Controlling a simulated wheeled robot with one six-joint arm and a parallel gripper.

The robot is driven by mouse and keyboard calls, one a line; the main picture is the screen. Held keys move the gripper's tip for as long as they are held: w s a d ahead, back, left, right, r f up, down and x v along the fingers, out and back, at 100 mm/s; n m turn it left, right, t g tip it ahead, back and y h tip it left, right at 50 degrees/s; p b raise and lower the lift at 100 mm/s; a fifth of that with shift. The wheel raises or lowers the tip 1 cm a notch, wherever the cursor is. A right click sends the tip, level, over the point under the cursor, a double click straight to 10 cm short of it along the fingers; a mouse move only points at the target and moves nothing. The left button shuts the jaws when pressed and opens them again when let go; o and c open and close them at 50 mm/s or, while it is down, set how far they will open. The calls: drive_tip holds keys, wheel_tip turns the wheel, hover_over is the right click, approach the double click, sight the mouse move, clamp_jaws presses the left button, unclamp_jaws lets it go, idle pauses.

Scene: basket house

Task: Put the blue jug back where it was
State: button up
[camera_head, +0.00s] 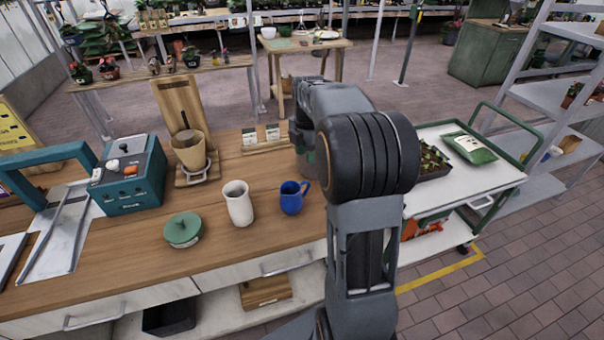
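A small blue jug (292,198) stands upright on the wooden counter (290,240), just left of my arm. Its handle points to the right. A white cup-like vessel (238,203) stands close to its left, apart from it. My arm rises at the right of the counter and bends away from the camera. My gripper's fingers are hidden behind the arm, so I cannot see whether they hold anything. Nothing visible touches the blue jug.
A green-lidded pot (183,230), a teal machine (129,176) and a tan dripper on a wooden stand (189,150) occupy the counter's left. A white cart (475,188) with a seed tray and green bag stands right of my arm. Bare counter lies in front of the jug.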

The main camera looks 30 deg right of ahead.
drive_tip(key=s+a+m+t, duration=0.4)
drive_tip(key=s+a+m, duration=1.1)
drive_tip(key=s+m, duration=0.2)
drive_tip(key=m, duration=0.2)
drive_tip(key=shift+s+a+r+m, duration=0.15)
drive_tip(key=shift+s+a+m, duration=0.1)
drive_tip(key=shift+m, duration=0.15)
